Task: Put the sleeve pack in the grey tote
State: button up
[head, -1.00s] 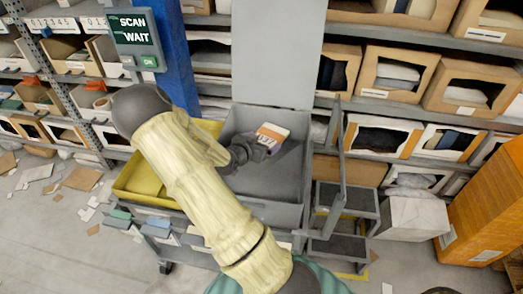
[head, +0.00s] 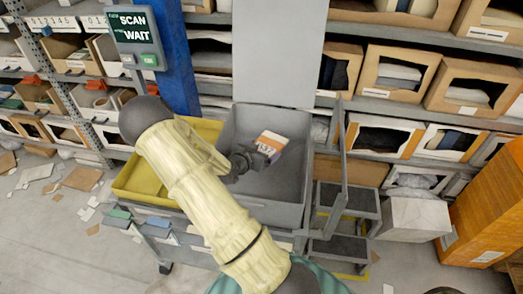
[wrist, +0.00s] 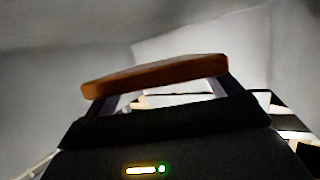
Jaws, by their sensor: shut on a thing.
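The sleeve pack (head: 271,140), white with an orange-brown end, is held in my gripper (head: 260,153) over the grey tote (head: 270,213). It looks to be at or below the level of the tote's rim, tilted. In the wrist view the pack's brown side (wrist: 155,75) spans between the two fingers of my gripper (wrist: 160,95), which is shut on it. Whether the pack touches the tote's floor or wall cannot be told.
A yellow tote (head: 133,178) stands directly left of the grey tote. A step stool (head: 345,205) stands at the right. Racks with boxed goods line the back.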

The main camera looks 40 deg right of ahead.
jog(key=shift+f, duration=0.25)
jog(key=o, duration=0.7)
jog(key=shift+o, duration=0.2)
jog(key=shift+r, duration=0.1)
jog(key=shift+r+p, duration=0.45)
jog(key=shift+r, duration=0.15)
jog(key=v, duration=0.7)
jog(key=shift+a, duration=0.2)
jog(key=shift+s+r, duration=0.1)
